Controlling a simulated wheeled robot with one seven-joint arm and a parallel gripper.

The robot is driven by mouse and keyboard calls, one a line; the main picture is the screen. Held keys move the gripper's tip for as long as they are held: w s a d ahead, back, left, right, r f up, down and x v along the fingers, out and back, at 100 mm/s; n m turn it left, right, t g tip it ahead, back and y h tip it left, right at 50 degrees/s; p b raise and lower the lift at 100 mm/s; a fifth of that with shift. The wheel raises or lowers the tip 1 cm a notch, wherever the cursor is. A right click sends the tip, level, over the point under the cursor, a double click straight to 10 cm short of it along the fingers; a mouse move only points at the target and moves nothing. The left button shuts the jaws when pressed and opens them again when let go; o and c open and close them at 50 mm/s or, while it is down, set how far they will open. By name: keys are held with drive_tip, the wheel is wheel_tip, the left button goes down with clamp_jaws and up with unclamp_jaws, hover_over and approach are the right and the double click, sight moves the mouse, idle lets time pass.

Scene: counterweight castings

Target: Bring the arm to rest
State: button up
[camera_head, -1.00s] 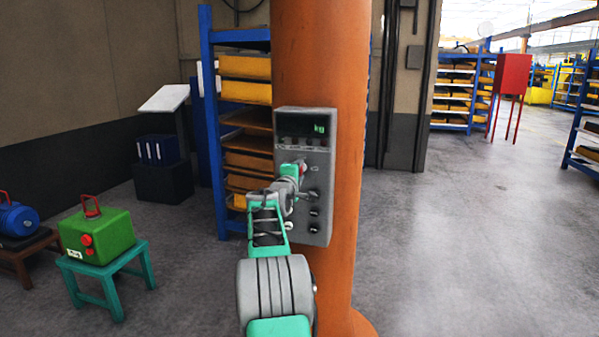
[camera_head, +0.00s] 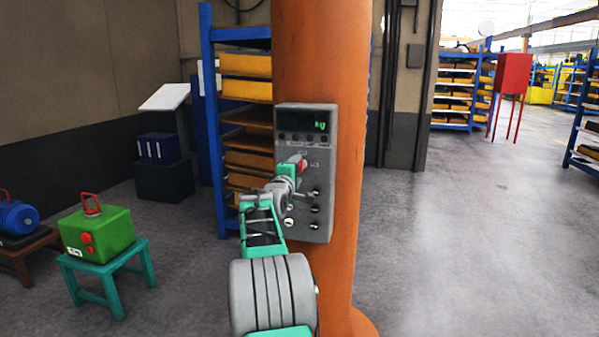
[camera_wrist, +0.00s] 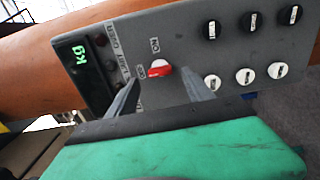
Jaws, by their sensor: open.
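My gripper (camera_wrist: 160,77) is open, with its two grey fingers apart and nothing between them that I can see held. In the wrist view its fingers point at a grey control panel (camera_wrist: 185,45), one on each side of a red and white knob (camera_wrist: 156,69). I cannot tell whether the fingers touch the panel. In the head view my arm reaches forward to the panel (camera_head: 322,225), and the red knob (camera_head: 301,162) shows just beyond my green wrist. My fingers are hidden there.
The panel is on a thick orange column (camera_head: 325,50) and has a green "kg" display (camera_head: 303,122). Blue shelving (camera_head: 211,130) stands behind. A green box (camera_head: 97,235) sits on a teal stool (camera_head: 115,268) at left. Floor at right is clear.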

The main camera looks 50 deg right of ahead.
drive_tip(key=v, duration=0.3)
drive_tip(key=shift+s+a+b, duration=0.2)
drive_tip(key=shift+a+b, duration=0.1)
drive_tip(key=shift+a, duration=0.05)
